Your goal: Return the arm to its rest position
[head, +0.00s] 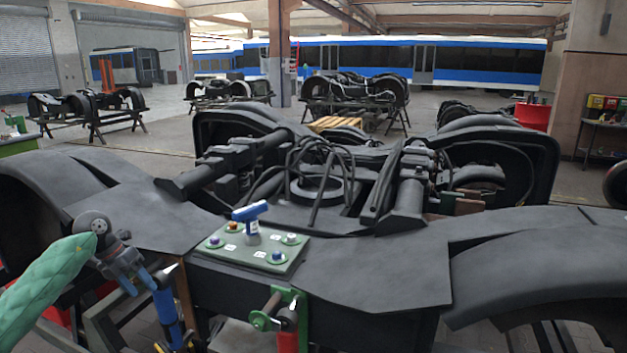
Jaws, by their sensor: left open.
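My left arm comes in from the left in a green sleeve, and my left gripper (138,279) is at its end, at the lower left. It is open and hangs in front of the bogie's edge, left of the green panel (275,262). A blue tool with an orange part (168,316) stands just below the fingers; I cannot tell whether they touch it. My right arm and gripper are not in view.
The dark bogie frame (380,262) fills the foreground. A blue-and-white tool (250,214) stands on the green panel among several coloured knobs. A green bracket with a red cylinder (287,325) is at the panel's front. More bogies on stands (355,95) are farther back.

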